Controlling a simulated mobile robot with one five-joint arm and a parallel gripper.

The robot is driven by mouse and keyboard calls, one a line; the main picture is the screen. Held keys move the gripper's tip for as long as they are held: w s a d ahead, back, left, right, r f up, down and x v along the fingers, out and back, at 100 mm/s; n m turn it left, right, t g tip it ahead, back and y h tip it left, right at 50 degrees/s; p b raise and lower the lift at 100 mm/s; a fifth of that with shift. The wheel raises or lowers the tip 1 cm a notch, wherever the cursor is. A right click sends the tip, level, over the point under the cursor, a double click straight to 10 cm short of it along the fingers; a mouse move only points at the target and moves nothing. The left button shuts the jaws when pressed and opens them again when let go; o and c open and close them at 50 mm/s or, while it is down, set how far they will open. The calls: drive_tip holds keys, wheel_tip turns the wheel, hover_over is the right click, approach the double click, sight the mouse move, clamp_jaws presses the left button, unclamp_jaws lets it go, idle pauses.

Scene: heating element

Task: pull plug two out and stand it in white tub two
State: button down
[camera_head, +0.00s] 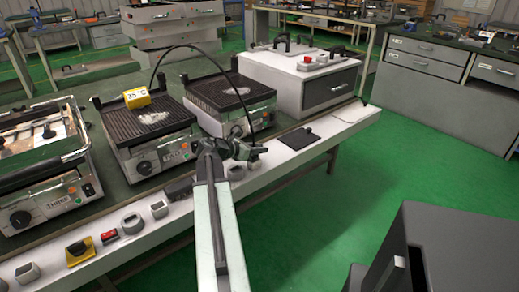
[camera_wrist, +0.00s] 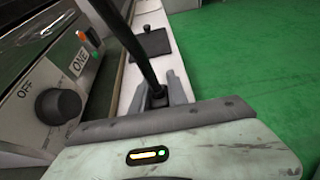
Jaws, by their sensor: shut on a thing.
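My gripper (camera_head: 243,150) is over the bench's front ledge, by the front right corner of heater ONE. It is shut on a dark plug (camera_wrist: 157,97), which also shows between the fingers in the wrist view (camera_wrist: 160,88). A black cable (camera_head: 160,62) runs from the plug up in a high arc and down behind heater TWO (camera_head: 165,150). The plug's own label is not readable.
Heater ONE (camera_wrist: 62,75) is close on the left in the wrist view. A yellow temperature block (camera_head: 137,98) sits on heater TWO. A dark flat pad with a knob (camera_head: 299,138) lies right of my gripper. Green floor is free beyond the ledge.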

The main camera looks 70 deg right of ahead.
drive_tip(key=shift+f+b, duration=1.15)
drive_tip(key=shift+f, duration=0.1)
drive_tip(key=c, duration=1.2)
unclamp_jaws()
drive_tip(key=p+v, duration=0.3)
drive_tip(key=v, duration=0.4)
drive_tip(key=shift+r, duration=0.2)
drive_tip(key=shift+w+a, duration=0.25)
drive_tip(key=shift+a, duration=0.1)
drive_tip(key=shift+r, duration=0.1)
